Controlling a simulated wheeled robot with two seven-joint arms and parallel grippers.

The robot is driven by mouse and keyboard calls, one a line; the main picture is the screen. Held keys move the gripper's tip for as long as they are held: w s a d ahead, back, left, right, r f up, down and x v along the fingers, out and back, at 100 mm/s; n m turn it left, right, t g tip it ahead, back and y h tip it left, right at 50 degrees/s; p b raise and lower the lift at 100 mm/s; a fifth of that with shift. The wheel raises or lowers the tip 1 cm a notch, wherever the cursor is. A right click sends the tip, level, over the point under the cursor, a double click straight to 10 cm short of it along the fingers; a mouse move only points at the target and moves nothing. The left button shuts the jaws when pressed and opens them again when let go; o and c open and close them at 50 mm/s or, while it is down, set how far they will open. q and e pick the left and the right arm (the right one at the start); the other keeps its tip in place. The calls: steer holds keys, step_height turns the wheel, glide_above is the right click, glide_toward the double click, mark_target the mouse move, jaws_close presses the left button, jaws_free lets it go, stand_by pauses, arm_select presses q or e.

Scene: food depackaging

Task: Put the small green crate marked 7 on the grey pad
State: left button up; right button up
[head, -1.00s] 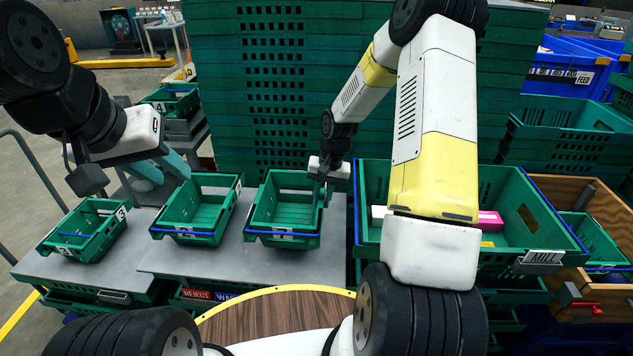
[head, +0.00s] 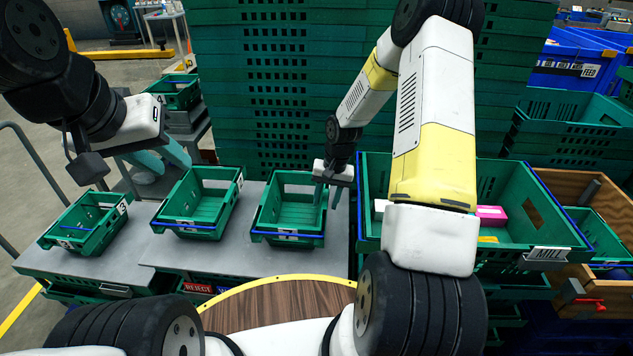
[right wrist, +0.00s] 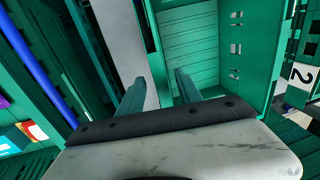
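Three small green crates stand in a row in the head view: the left crate (head: 88,226), the middle crate (head: 197,205) and the right crate (head: 289,205). The right crate's front label is too small to read surely as 7. My right gripper (head: 326,196) is at this crate's right wall. In the right wrist view my gripper (right wrist: 160,90) is open, one finger inside and one outside the crate wall (right wrist: 152,28). My left gripper (head: 163,160) is open and empty above and behind the middle crate. Grey surfaces (head: 258,262) lie under the crates; I cannot tell which is the pad.
A large green crate (head: 550,236) labelled MILL, with several packages, stands right of the right crate. A tall stack of green crates (head: 270,90) rises behind. A round wooden top (head: 275,310) is in front. Another small crate (head: 175,93) sits at the back left.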

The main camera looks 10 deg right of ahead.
steer(key=s+r+n+t+h, duration=0.1)
steer(key=s+r, duration=0.4)
steer(key=r, duration=0.9)
steer(key=s+r+n+t, duration=0.1)
steer(key=s+r, duration=0.3)
steer(key=r, duration=0.9)
steer(key=s+a+r+n+t, duration=0.1)
steer(key=s+r+t, duration=0.1)
steer(key=s+r, duration=0.2)
steer(key=s+a+r+t+y, duration=0.1)
steer(key=s+r, duration=0.3)
steer(key=s, duration=0.7)
steer(key=shift+s+n+t, duration=0.15)
steer(key=shift+n+t, duration=0.25)
